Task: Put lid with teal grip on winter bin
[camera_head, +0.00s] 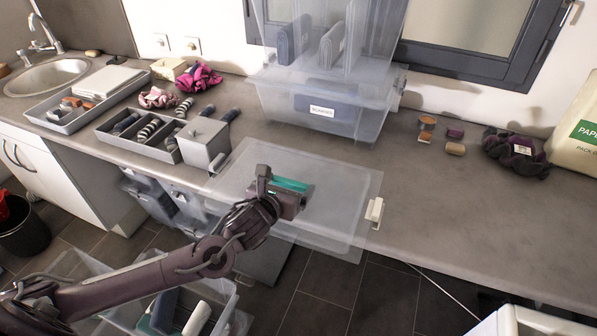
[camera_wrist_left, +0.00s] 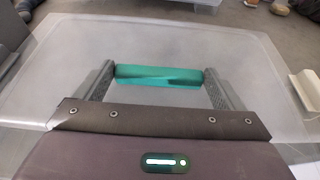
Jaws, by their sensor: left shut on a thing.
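The lid (camera_head: 340,215) is a clear, flat panel with a teal grip (camera_head: 291,184) in its middle and a white clip at its right edge. It lies roughly level across the counter's front edge, partly overhanging the floor; whether it touches the counter cannot be told. My left gripper (camera_head: 284,193) is shut on the teal grip, which lies between both fingers (camera_wrist_left: 160,82) in the wrist view. Another clear open bin (camera_head: 225,312) is low on the floor. My right gripper is out of view.
Left on the counter are a divided grey tray (camera_head: 112,142), a grey box (camera_head: 203,140) and a long tray (camera_head: 50,120). Several small blocks (camera_head: 426,123) and a dark scrunchie (camera_head: 515,150) lie right. The right front counter is clear.

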